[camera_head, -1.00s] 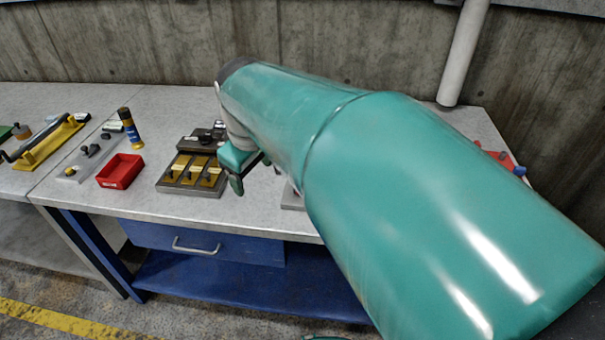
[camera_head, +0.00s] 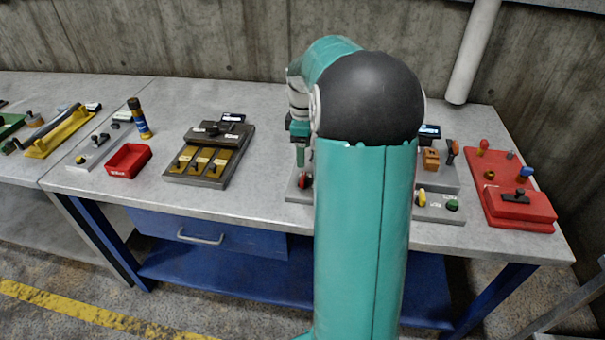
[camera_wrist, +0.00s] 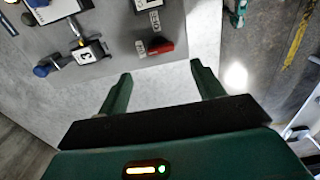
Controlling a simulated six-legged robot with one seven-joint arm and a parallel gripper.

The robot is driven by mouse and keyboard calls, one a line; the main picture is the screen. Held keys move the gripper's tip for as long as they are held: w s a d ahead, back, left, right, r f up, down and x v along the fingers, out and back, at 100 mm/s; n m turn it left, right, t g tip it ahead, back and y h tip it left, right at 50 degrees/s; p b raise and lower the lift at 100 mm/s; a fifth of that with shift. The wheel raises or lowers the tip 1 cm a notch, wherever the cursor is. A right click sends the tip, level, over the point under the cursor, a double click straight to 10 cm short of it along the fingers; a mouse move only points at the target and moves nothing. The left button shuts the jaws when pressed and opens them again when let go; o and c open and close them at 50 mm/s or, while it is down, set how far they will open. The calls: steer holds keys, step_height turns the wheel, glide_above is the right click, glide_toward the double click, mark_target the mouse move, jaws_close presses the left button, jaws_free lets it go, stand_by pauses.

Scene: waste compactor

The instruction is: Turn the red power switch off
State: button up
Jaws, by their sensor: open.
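The red switch (camera_wrist: 154,49) shows in the wrist view near the edge of a grey panel (camera_wrist: 190,30), with small light labels beside it. In the head view a red knob-like part (camera_head: 304,181), likely the same switch, sits just below my gripper (camera_head: 300,155), on a grey base partly hidden by my arm. In the wrist view my gripper (camera_wrist: 160,71) is open and empty. Its two green fingers point toward the red switch, which lies beyond and between the fingertips. The fingers look apart from it. I cannot tell the switch's on or off position.
A grey panel with a yellow and a green button (camera_head: 452,205) and a red box with a black handle (camera_head: 515,205) stand to the right. A gold-faced panel (camera_head: 205,162) and a red bin (camera_head: 128,160) stand left. Bare table lies between the gold-faced panel and the switch.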

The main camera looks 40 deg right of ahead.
mark_target(304, 177)
step_height(304, 177, down, 9)
steer(key=shift+f, duration=0.15)
steer(key=c, duration=1)
